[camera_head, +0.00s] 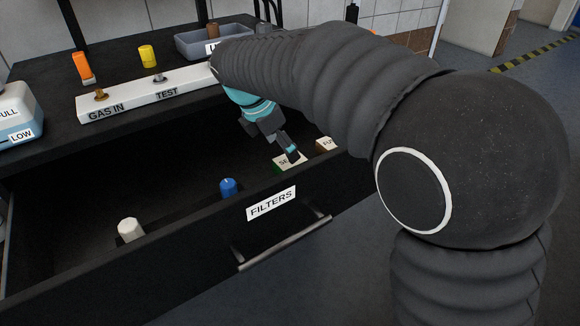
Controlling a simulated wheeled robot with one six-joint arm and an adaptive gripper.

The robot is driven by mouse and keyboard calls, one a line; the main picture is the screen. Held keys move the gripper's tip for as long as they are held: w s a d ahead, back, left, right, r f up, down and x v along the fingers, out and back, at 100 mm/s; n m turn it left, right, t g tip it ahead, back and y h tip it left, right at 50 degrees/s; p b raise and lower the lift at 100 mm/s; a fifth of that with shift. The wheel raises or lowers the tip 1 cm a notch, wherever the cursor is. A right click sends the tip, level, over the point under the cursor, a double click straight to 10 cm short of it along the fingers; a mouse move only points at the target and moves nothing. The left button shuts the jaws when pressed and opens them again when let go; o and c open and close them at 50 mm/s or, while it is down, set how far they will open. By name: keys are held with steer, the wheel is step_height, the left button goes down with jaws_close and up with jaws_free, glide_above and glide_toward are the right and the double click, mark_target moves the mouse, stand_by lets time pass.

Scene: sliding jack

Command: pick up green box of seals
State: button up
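The green box of seals (281,166) is in the right part of the open drawer, with a white label on top that partly reads "SE". My gripper (291,154) reaches down into the drawer from above, and its dark fingers overlap the box's label in the picture. I cannot tell whether the fingers touch the box or whether they are open or shut. The drawer front hides the lower part of the box.
The drawer front (180,247) has a "FILTERS" label and a bar handle (285,243). A brown box (325,145) stands right of the seals. A blue cylinder (228,188) and a white cylinder (130,229) stand to the left. The bench with a gas block (130,103) overhangs behind.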

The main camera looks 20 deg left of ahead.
mark_target(290, 166)
steer(key=shift+b+x, duration=0.35)
steer(key=shift+x, duration=2.4)
steer(key=shift+s+d, duration=0.15)
steer(key=shift+s, duration=0.05)
steer(key=c, duration=1.3)
